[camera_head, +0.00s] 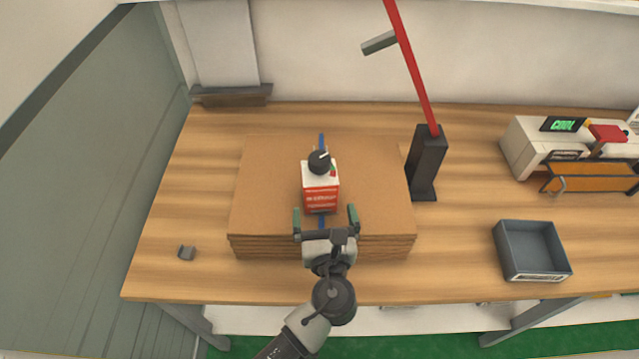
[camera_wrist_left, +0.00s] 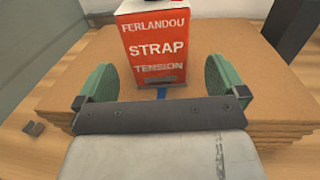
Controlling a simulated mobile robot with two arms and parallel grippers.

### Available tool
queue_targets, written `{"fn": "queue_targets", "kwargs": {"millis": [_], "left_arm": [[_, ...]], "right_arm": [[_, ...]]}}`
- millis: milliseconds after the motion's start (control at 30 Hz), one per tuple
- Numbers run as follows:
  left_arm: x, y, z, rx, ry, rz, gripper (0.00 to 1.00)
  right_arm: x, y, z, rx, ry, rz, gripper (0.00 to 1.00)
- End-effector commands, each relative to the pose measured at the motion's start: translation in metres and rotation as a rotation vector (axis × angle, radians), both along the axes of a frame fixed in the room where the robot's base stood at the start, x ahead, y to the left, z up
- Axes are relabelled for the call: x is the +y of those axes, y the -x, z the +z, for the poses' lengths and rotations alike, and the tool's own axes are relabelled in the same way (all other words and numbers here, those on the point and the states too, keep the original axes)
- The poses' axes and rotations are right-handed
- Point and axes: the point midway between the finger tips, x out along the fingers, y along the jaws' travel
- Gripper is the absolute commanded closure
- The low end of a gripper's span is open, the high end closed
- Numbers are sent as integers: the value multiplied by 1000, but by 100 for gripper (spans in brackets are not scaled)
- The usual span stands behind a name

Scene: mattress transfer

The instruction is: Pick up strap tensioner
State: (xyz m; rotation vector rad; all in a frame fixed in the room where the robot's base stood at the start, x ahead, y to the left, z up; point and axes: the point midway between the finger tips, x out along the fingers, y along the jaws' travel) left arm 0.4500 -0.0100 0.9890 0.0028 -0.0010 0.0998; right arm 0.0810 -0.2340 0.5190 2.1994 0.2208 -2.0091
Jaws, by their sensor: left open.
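The strap tensioner (camera_head: 321,196) is a red and white box with a black knob on top. It stands on a stack of brown cardboard sheets (camera_head: 265,190), on a blue strap (camera_head: 322,140). In the left wrist view its red face (camera_wrist_left: 157,50) reads "FERLANDOU STRAP TENSION". My left gripper (camera_head: 326,214) is open in front of the box, with its green fingers apart. In the wrist view the fingers (camera_wrist_left: 160,80) stand to either side of the box's lower part, with gaps; I cannot tell whether the box is between the tips.
A black stand (camera_head: 427,165) with a red lever rises right of the stack. A grey bin (camera_head: 531,251) and a white machine (camera_head: 545,140) are further right. A small grey block (camera_head: 187,252) lies left on the wooden table (camera_head: 190,200).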

Motion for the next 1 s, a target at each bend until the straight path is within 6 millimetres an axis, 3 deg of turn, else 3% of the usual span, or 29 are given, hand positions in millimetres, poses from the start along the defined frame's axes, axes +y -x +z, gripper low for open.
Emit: {"fn": "queue_targets", "kwargs": {"millis": [400, 700, 1000], "left_arm": [[7, -49, 4, 1, 0, 2, 0], [8, -55, 2, 3, 3, 2, 0], [8, -55, 2, 3, 3, 2, 44]], "right_arm": [[1, 0, 19, 0, -1, 1, 57], [1, 0, 19, 0, -1, 1, 57], [0, 0, 19, 0, 0, 2, 57]]}}
